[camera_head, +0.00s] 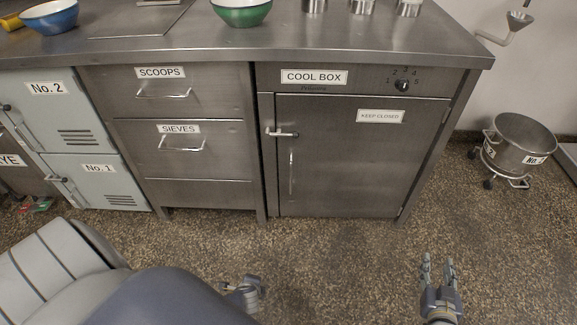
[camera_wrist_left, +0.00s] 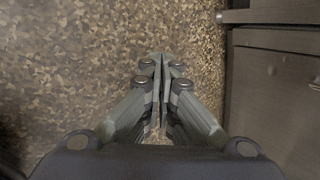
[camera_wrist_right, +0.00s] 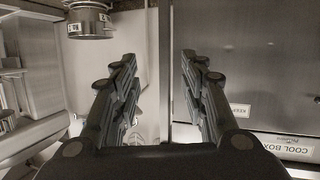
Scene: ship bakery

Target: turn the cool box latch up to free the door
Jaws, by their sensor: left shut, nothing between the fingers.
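The cool box door (camera_head: 345,165) is a steel panel under the counter, shut, with a "KEEP CLOSED" label. The latch (camera_head: 283,133) is a small light lever at the door's upper left edge and lies level, pointing right. A vertical handle (camera_head: 291,173) sits below it. My left gripper (camera_head: 252,285) is low over the floor in front of the cabinets; in the left wrist view its fingers (camera_wrist_left: 162,65) are together and empty.
A temperature knob (camera_head: 402,85) sits above the door. Drawers labelled SCOOPS (camera_head: 190,92) and SIEVES (camera_head: 183,144) are to the left. A green bowl (camera_head: 241,12) stands on the counter (camera_head: 300,48). A wheeled steel pot (camera_head: 520,145) stands at right. Floor before the door is clear.

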